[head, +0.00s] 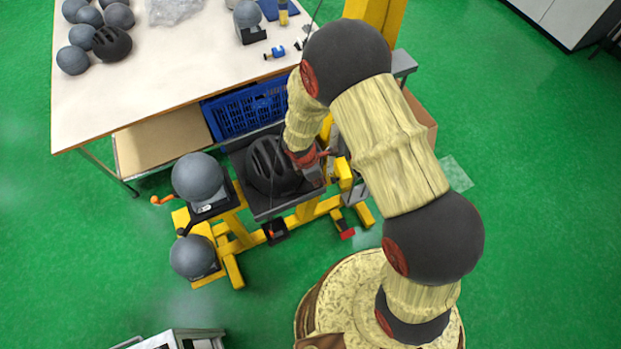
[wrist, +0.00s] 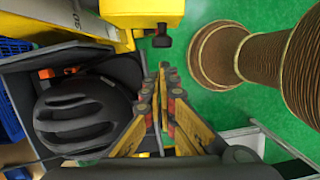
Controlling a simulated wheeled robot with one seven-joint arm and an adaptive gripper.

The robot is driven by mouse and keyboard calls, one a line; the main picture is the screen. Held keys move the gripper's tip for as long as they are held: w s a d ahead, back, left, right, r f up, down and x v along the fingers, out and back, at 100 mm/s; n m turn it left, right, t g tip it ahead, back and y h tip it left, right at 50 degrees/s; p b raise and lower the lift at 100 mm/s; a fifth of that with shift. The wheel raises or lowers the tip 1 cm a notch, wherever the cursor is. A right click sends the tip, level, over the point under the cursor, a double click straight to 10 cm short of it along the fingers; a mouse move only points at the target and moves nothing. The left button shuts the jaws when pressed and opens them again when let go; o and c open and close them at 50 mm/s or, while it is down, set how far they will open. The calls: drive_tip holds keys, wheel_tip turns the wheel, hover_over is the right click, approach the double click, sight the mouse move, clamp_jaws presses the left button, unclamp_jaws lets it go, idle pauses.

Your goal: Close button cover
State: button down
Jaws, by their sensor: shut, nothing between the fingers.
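My gripper (wrist: 168,85) is shut and empty in the wrist view, its yellow fingers close together in front of the yellow tower parts. In the head view my gripper (head: 322,170) is beside the black helmet, partly hidden by my arm. I cannot make out the button cover for certain. A small black box with an orange-red spot (head: 275,232) hangs at the front of the tower. A small red part (head: 347,233) sits to its right, low on the yellow frame. Whether either one bears the cover is too small to tell.
A black helmet (head: 271,165) lies on the tower's dark platform, and it fills the left of the wrist view (wrist: 85,115). Grey balls (head: 198,177) stand on mounts at the left. A white table (head: 150,65) with a blue crate (head: 245,110) is behind. Green floor is free at right.

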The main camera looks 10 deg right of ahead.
drive_tip(key=shift+d, duration=0.5)
drive_tip(key=shift+s+d+n, duration=0.3)
drive_tip(key=shift+d+n, duration=0.05)
drive_tip(key=shift+n, duration=0.05)
drive_tip(key=shift+s, duration=0.1)
